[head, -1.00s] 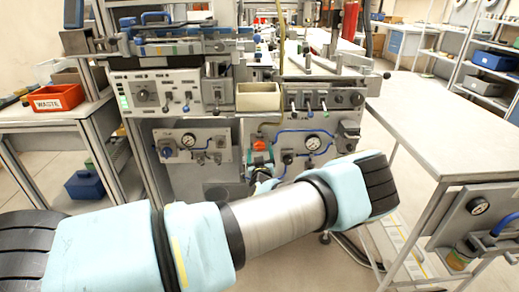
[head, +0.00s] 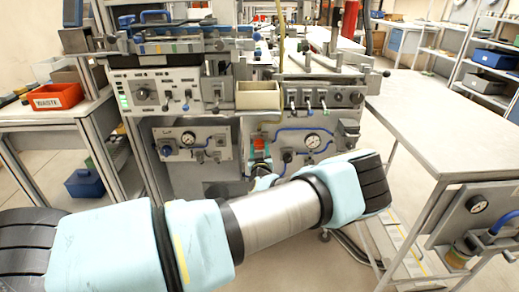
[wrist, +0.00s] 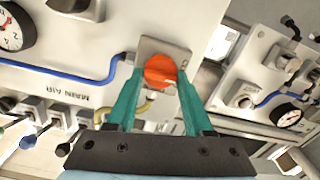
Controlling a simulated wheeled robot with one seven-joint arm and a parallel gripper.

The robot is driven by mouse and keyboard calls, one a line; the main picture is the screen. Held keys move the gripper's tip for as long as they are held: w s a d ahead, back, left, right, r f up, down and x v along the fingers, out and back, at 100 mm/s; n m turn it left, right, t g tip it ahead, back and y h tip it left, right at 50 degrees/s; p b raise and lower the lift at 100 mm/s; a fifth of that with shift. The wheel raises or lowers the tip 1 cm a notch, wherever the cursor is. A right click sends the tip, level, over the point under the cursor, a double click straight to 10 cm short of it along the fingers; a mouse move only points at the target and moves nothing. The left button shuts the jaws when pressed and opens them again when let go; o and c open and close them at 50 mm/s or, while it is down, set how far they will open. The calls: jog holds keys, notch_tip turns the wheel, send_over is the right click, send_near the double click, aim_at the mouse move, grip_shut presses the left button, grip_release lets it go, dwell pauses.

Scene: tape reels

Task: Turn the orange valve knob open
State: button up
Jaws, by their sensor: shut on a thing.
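The orange valve knob (wrist: 160,69) sits on a grey square plate on the machine's pale panel in the wrist view. It also shows small on the lower panel in the head view (head: 259,143). My gripper (wrist: 157,76) has two teal fingers, one on each side of the knob, and is shut on it. The knob's lower part lies between the fingers. In the head view my own arm crosses the foreground and hides much of the gripper.
A blue hose (wrist: 65,73) runs along the panel left of the knob. A row of small levers (wrist: 45,118) and a gauge (wrist: 10,30) are close by. A cream bin (head: 258,95) sits above the knob. A bare-topped table (head: 440,120) stands to the right.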

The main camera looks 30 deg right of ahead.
grip_shut()
jog(key=shift+m+b, duration=0.3)
jog(key=shift+b, duration=0.2)
jog(key=m+b, duration=0.2)
jog(key=b, duration=0.1)
jog(key=shift+f+m, duration=0.2)
jog(key=shift+m, duration=0.2)
jog(key=m+b, duration=0.3)
jog(key=m, duration=0.1)
jog(key=shift+d+m+b, duration=0.1)
jog(key=shift+m+b, duration=0.2)
jog(key=shift+b, duration=0.05)
jog(key=m+b, duration=0.3)
jog(key=m, duration=0.2)
jog(key=shift+s, duration=0.1)
jog(key=shift+m+b, duration=1.1)
jog(key=shift+m, duration=1.3)
jog(key=shift+r, duration=0.1)
